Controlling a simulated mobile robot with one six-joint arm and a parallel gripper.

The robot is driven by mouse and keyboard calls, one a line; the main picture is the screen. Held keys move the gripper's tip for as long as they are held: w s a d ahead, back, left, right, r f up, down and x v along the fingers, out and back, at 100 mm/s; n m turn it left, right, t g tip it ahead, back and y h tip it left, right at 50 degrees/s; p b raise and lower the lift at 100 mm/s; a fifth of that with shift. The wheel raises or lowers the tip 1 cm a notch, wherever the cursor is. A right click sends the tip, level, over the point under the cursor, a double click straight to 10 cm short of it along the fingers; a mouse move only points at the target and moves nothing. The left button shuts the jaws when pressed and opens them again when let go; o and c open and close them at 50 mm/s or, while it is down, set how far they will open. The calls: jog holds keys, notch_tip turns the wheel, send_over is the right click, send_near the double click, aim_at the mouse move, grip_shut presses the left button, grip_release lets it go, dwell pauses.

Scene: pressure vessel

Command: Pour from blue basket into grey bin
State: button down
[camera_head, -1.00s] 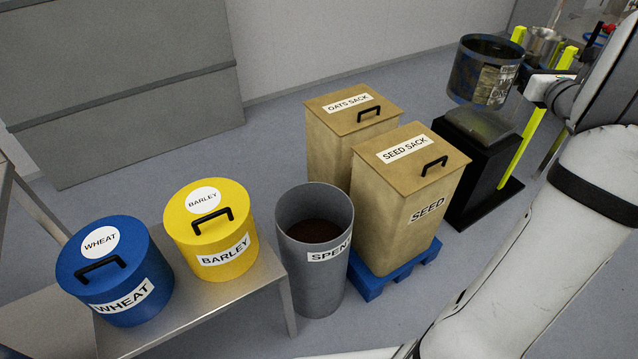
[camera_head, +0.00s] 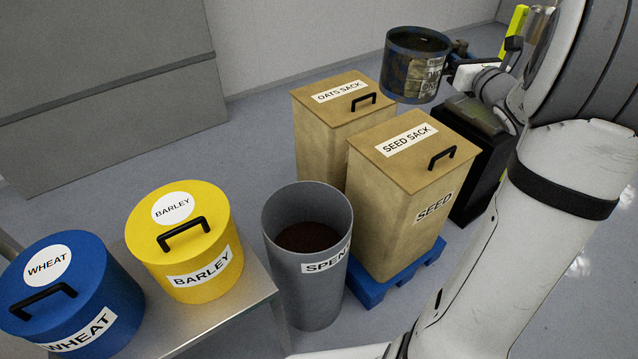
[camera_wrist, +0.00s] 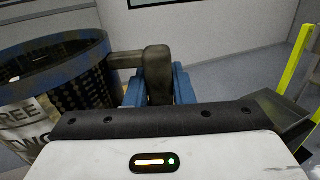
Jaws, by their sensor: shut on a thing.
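The blue basket (camera_head: 412,68) is a round, dark, worn blue container with a pale label, held in the air behind the sacks and roughly upright. Dark material shows inside its rim. My gripper (camera_head: 452,70) is shut on its handle at the right side. In the wrist view the basket (camera_wrist: 50,85) fills the left, and the fingers of my gripper (camera_wrist: 158,80) close around the handle. The grey bin (camera_head: 308,255), labelled SPENT in part, stands on the floor in front and to the left, with dark brown matter inside. The basket is well apart from it.
The yellow BARLEY drum (camera_head: 185,245) and blue WHEAT drum (camera_head: 70,295) sit on a metal table at left. A black stand (camera_head: 485,165) is at right.

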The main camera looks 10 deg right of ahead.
jog(key=s+a+f+n+y+b, duration=0.1)
jog(key=s+a+f+b, duration=0.3)
jog(key=a+f+b, duration=1)
jog(key=s+a+f+n+g+y+b, duration=0.1)
jog(key=s+a+f+y+b, duration=0.3)
jog(key=a+f+b, duration=1)
jog(key=s+a+f+n, duration=0.1)
jog(key=a+f, duration=0.3)
jog(key=f, duration=0.3)
jog(key=shift+f+n+g, duration=0.15)
jog(key=shift+n+g, duration=0.15)
jog(key=shift+s+d, duration=0.15)
jog(key=f+m+g+p, duration=0.1)
jog(key=p, duration=0.1)
jog(key=w+d+f+m+g+p, duration=0.1)
jog(key=m+p, duration=0.1)
jog(key=p, duration=0.1)
jog(key=shift+w+f+m, duration=0.1)
jog(key=shift+f+m, duration=0.15)
jog(key=shift+m, duration=0.05)
